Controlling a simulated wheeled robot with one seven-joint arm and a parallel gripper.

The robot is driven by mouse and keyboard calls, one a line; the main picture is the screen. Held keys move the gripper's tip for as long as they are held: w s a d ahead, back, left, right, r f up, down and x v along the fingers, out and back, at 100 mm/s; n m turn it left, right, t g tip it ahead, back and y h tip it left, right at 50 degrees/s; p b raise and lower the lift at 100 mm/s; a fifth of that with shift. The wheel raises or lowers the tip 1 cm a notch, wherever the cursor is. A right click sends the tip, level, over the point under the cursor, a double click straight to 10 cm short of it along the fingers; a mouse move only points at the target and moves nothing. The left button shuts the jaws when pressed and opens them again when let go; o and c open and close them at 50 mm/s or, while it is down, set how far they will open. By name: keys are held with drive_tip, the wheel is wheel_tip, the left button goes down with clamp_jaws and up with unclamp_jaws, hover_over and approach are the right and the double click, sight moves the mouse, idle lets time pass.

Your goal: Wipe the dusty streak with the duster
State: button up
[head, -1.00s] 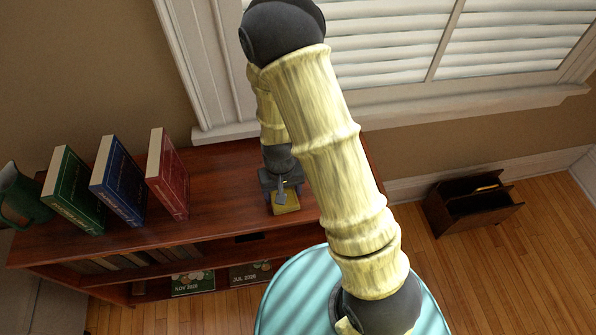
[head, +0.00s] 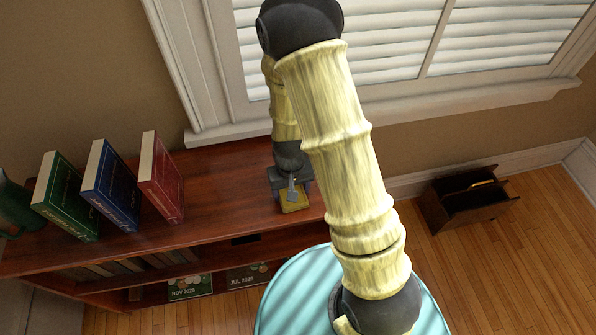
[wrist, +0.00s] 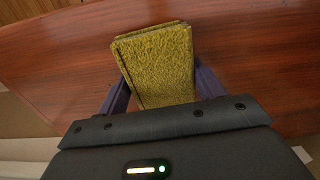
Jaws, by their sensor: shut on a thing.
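My gripper (head: 291,192) is over the right part of the wooden shelf top (head: 225,180). It is shut on the yellow duster (head: 295,203), a fuzzy block. In the wrist view the duster (wrist: 158,65) sits between the two fingers and lies over the reddish-brown wood (wrist: 240,50). I cannot tell whether it touches the wood. No dusty streak can be made out in either view; my arm and the duster hide part of the shelf top.
Green (head: 65,197), blue (head: 110,187) and red (head: 160,178) books stand to the left, beside a dark green mug (head: 15,205). A window sill (head: 400,128) runs behind. A wooden caddy (head: 466,200) stands on the floor at right. The wood between the red book and my gripper is clear.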

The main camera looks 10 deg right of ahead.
sight(296, 189)
drive_tip(key=shift+d, duration=0.45)
drive_tip(key=shift+d+r, duration=0.25)
drive_tip(key=shift+r, duration=0.05)
drive_tip(key=shift+r+p, duration=0.75)
drive_tip(key=shift+r, duration=0.15)
drive_tip(key=shift+s+r+p, duration=0.1)
drive_tip(key=shift+r+p, duration=0.55)
wheel_tip(296, 189, up, 4)
drive_tip(key=p, duration=0.4)
drive_tip(key=shift+r, duration=0.2)
drive_tip(key=shift+f, duration=0.1)
